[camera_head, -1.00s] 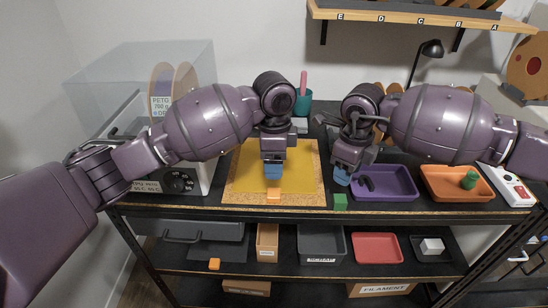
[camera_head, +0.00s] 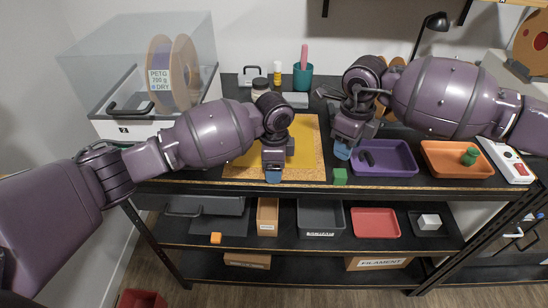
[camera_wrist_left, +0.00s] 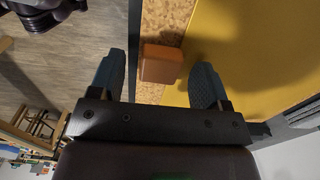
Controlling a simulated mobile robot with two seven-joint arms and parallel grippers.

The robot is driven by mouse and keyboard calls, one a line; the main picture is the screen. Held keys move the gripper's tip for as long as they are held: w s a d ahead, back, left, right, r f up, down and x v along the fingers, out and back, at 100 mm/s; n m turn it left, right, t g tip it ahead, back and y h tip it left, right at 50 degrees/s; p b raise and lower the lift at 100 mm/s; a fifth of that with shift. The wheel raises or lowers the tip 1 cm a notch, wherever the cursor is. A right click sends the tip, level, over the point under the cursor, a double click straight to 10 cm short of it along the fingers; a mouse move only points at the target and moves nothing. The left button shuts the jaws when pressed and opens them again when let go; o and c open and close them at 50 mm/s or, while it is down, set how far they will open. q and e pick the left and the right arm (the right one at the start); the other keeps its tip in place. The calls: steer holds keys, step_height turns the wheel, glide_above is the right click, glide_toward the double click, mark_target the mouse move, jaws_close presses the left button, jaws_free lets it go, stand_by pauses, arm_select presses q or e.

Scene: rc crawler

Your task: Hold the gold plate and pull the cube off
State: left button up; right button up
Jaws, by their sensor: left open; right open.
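The gold plate (camera_head: 308,148) lies on the bench with a speckled cork-like border (camera_head: 318,165). An orange cube (camera_wrist_left: 160,63) sits on the border at the plate's front edge in the left wrist view. In the head view my left gripper hides it. My left gripper (camera_head: 273,177) points down over the front edge. In its wrist view the open fingers (camera_wrist_left: 158,82) stand on either side of the cube, with gaps. My right gripper (camera_head: 342,151) is open and empty, right of the plate, just behind a green cube (camera_head: 340,176).
A purple tray (camera_head: 398,171) with a dark item and an orange tray (camera_head: 440,172) with a green piece stand right of my right gripper. A teal cup (camera_head: 303,77) is behind the plate. Lower shelves hold bins and another small orange cube (camera_head: 215,238).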

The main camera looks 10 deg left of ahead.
arm_select(q)
steer(key=c, duration=1.1)
steer(key=shift+c, duration=0.2)
arm_select(e)
steer(key=shift+o, duration=0.2)
